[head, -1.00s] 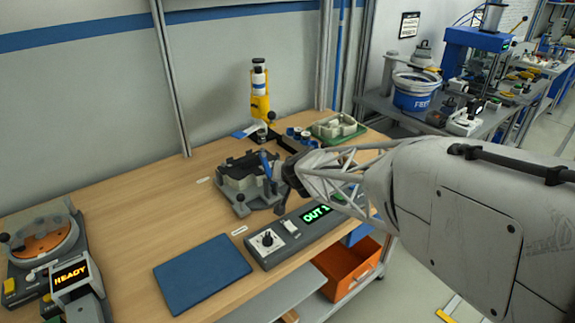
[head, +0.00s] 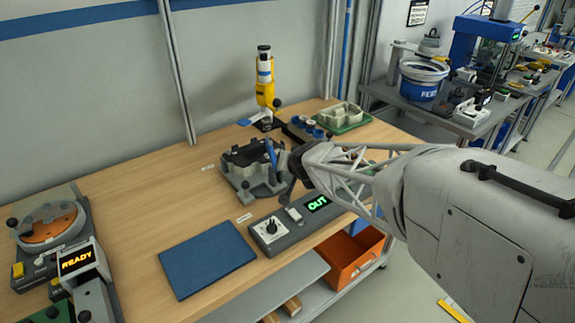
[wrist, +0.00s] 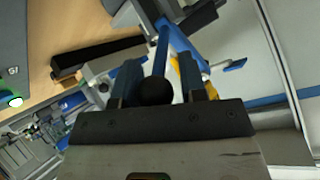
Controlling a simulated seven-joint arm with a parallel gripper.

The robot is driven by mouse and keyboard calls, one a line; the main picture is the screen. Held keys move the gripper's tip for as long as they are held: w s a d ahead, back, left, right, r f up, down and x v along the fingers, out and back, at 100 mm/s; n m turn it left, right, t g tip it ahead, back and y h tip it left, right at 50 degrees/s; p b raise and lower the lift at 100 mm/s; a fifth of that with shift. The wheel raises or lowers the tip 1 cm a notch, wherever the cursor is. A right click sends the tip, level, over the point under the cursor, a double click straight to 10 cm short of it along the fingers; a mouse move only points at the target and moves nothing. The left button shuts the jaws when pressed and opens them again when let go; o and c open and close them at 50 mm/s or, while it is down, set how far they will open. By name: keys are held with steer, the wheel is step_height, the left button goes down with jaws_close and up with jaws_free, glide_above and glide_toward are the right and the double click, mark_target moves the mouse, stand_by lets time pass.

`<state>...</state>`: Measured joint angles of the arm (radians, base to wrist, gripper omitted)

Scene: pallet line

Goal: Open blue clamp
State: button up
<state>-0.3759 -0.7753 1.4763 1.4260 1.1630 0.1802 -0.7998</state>
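The blue clamp's lever (head: 272,156) stands roughly upright at the right side of a grey fixture (head: 240,185) on the wooden bench. In the wrist view the blue lever (wrist: 161,52) ends in a black ball knob (wrist: 155,92). My gripper (wrist: 160,84) has its two fingers apart, one on each side of the knob. A narrow gap shows on the right of the knob; contact on the left cannot be told. In the head view my gripper (head: 290,164) is dark and beside the lever, and its fingers are too small to read.
A control box (head: 290,222) with a green "OUT" display and a blue mat (head: 208,259) lie in front of the fixture. A yellow tool (head: 265,92) stands behind it. A green tray (head: 343,118) is at the back right. A "READY" station (head: 78,262) is at left.

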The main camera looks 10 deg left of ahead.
steer(key=shift+o, duration=1.4)
steer(key=v, duration=0.7)
steer(key=shift+s+d+r, duration=0.2)
steer(key=shift+s+r, duration=0.05)
